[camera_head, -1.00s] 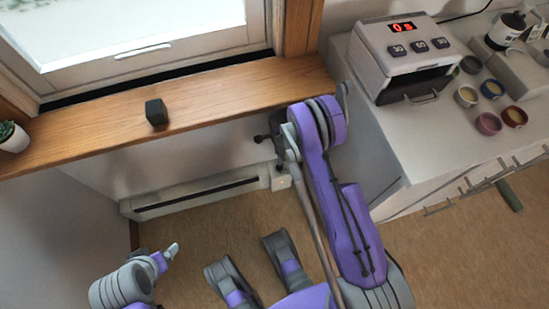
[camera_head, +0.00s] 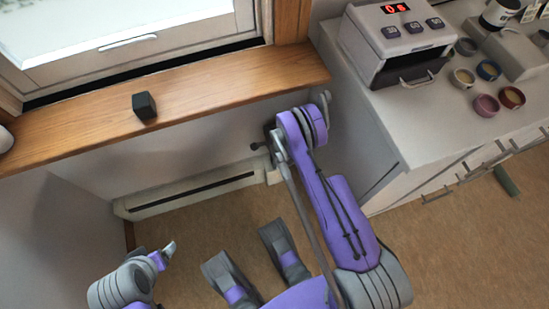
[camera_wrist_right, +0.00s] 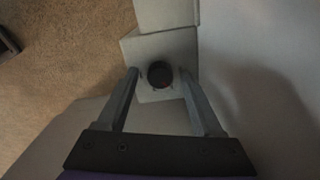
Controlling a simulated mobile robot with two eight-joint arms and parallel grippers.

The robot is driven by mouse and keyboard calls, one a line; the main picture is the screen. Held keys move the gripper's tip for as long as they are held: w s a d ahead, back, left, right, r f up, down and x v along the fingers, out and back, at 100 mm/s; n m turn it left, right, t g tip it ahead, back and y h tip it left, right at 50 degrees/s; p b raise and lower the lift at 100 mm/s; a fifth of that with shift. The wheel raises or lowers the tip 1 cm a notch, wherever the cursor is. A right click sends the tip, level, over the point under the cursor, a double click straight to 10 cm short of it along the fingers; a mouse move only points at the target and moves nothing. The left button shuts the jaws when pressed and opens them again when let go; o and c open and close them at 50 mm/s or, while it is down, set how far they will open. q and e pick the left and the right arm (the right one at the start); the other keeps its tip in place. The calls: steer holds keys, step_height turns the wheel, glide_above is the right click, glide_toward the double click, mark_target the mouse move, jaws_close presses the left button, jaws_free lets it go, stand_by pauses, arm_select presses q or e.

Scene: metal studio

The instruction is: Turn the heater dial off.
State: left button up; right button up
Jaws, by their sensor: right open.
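The heater (camera_head: 190,193) is a long, low white unit along the wall below the window sill. Its dial (camera_wrist_right: 160,74) is a dark round knob on the light end block (camera_wrist_right: 165,50), seen in the right wrist view. My right gripper (camera_wrist_right: 160,78) is open, with one finger on each side of the dial; small gaps show, and I cannot tell how deep the fingers reach. In the head view my right arm (camera_head: 320,185) hides the dial and most of the heater's right end.
A wooden sill (camera_head: 200,92) with a small dark box (camera_head: 144,105) runs above the heater. A counter (camera_head: 400,120) with a toaster oven (camera_head: 395,40) and several small bowls stands close to the right of my right arm. Open floor (camera_head: 185,225) lies in front of the heater.

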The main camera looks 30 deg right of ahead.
jaws_close()
steer(key=shift+n, duration=0.4)
steer(key=n, duration=1)
steer(key=shift+n, duration=0.3)
stand_by(0.4)
jaws_free()
